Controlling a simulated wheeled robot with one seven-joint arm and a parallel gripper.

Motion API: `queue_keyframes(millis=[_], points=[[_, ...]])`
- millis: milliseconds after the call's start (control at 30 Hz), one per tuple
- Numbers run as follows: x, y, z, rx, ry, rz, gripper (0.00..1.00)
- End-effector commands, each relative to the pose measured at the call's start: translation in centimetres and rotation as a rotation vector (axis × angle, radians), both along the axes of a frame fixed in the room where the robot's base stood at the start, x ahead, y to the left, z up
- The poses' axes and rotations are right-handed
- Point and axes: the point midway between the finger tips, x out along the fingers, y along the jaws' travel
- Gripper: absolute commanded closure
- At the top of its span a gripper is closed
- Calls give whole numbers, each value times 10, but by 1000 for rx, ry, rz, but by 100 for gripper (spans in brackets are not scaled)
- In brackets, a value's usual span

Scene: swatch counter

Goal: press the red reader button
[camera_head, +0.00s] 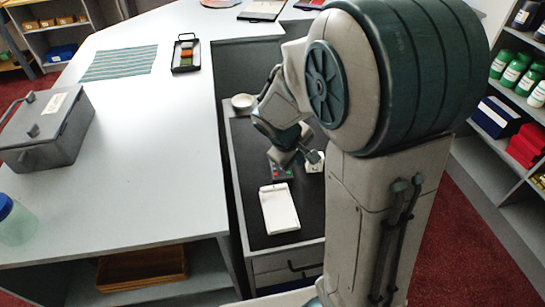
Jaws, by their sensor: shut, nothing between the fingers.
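A small dark reader (281,173) with tiny coloured buttons, red and green among them, lies on the dark top of the lower counter. Its far part is hidden under my gripper. My gripper (284,160) is shut and empty, pointing down over the reader's far edge. I cannot tell from this view whether it touches the reader or which button is under its tips.
A white pad-like tray (280,210) lies just nearer than the reader. A small white item (315,166) stands right of it, and a white bowl (243,102) sits farther back. The higher white counter (150,150) on the left carries a grey metal box (45,135) and a black tray (175,67).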

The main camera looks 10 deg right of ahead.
Motion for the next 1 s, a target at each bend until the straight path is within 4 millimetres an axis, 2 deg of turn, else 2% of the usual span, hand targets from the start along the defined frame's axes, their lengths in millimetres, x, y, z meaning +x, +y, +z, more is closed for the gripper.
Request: queue_keyframes(millis=[33,200,433,633,1000], points=[[13,3,-3,-51,21,62,100],[56,12,-25,-222,70,285,100],[98,31,-53,-419,134,564,100],[114,42,-65,-500,164,691,100],[117,44,-68,-513,169,712,100]])
